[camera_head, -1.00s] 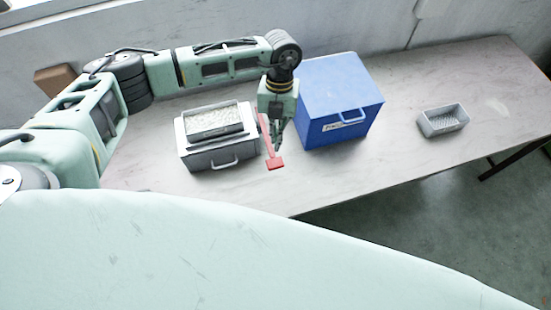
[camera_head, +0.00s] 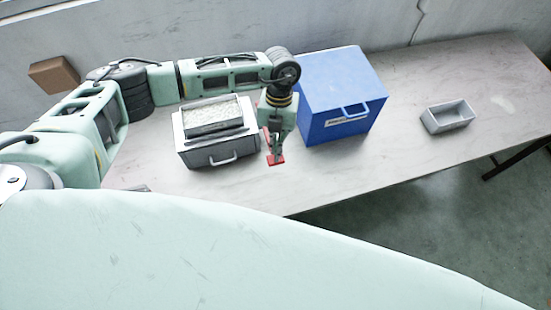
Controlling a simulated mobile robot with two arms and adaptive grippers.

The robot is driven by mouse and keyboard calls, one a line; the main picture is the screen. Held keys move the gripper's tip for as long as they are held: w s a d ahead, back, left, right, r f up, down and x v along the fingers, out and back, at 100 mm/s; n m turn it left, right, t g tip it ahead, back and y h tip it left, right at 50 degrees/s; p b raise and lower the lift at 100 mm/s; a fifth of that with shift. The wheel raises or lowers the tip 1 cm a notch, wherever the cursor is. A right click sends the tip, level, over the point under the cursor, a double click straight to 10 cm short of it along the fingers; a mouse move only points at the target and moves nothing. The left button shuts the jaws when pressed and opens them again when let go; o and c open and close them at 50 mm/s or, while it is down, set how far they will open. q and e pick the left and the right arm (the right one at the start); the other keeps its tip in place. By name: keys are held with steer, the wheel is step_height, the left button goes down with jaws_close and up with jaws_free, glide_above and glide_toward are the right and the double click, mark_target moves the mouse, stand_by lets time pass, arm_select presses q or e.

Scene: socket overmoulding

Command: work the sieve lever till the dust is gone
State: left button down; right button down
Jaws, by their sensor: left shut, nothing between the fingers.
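The sieve is a pale grey box (camera_head: 232,153) with a handle on its front, on the left part of the table. A dark-rimmed tray of whitish granules (camera_head: 210,114) sits on top of it. The red lever (camera_head: 276,160) stands at the box's right side, its flat end low and toward me. My left gripper (camera_head: 275,143) points down at the lever, shut with nothing between its fingers. It overlaps the lever's upper part, so I cannot tell whether they touch. I cannot make out dust among the granules. My right gripper is not in view.
A blue box (camera_head: 340,90) with a front handle stands close to the right of my left gripper. A small grey tray (camera_head: 450,127) stands farther right. A brown block (camera_head: 54,75) is at the far left. The table between the blue box and small tray is clear.

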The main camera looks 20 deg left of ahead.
arm_select(q)
steer(key=shift+s+f, duration=0.1)
steer(key=shift+f, duration=0.3)
steer(key=shift+f, duration=0.15)
